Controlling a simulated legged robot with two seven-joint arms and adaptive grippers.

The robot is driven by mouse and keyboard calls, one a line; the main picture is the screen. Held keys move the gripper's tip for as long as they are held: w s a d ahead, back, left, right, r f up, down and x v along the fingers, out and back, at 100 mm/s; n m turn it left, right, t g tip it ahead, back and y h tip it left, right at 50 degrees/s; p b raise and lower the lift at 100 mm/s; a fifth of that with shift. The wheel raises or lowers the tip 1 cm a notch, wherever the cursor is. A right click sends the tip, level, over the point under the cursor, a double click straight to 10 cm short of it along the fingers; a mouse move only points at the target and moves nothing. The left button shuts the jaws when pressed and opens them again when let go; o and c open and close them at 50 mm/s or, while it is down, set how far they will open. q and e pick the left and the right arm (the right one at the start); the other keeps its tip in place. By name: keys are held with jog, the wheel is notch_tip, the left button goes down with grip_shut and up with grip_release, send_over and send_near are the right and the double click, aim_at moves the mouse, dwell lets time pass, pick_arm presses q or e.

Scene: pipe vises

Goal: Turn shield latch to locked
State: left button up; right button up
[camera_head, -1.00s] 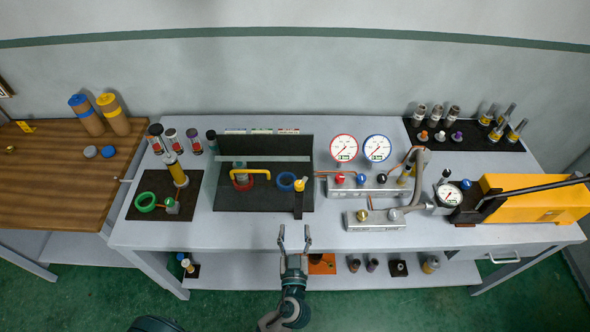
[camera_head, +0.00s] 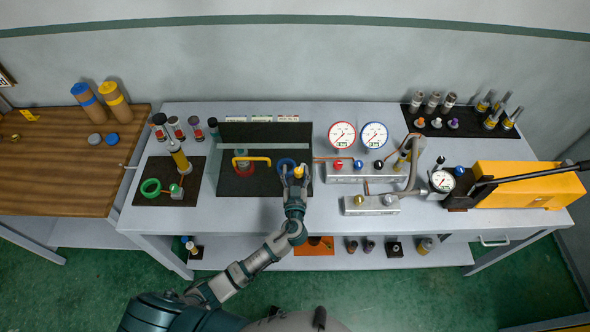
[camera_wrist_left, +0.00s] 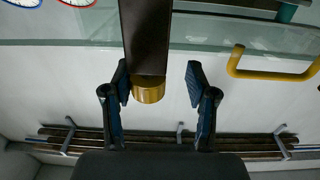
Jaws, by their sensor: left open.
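The shield is a clear panel with a yellow handle (camera_head: 252,160) over the dark vise station. The handle also shows at the right of the left wrist view (camera_wrist_left: 270,72). The latch is a dark bar (camera_wrist_left: 147,35) with a yellow-gold knob (camera_wrist_left: 148,90) at its end. In the head view the knob (camera_head: 299,172) is at the station's right front, and my gripper hides most of the bar. My left gripper (camera_head: 293,174) is open at the latch. In the wrist view its fingers (camera_wrist_left: 157,75) stand either side of the knob, the left one much closer; contact is unclear.
A valve block with gauges (camera_head: 365,172) stands close on the right. A yellow pump (camera_head: 525,185) is at the far right. The table's front strip (camera_head: 235,215) is clear.

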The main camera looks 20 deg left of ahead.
pick_arm(q)
jog(key=shift+w+d+r, duration=0.1)
jog(key=shift+w+d, duration=0.1)
jog(key=shift+d, duration=0.8)
jog(key=shift+c, duration=0.2)
jog(key=c, duration=0.4)
jog(key=shift+s+a, duration=0.1)
jog(key=shift+a, duration=0.1)
jog(key=c, duration=0.4)
jog(key=shift+a, duration=0.3)
grip_shut()
jog(key=shift+a, duration=0.2)
jog(key=shift+d, duration=0.35)
jog(key=shift+a, duration=0.2)
pick_arm(e)
jog(key=shift+d+f, duration=0.1)
jog(key=shift+d, duration=0.45)
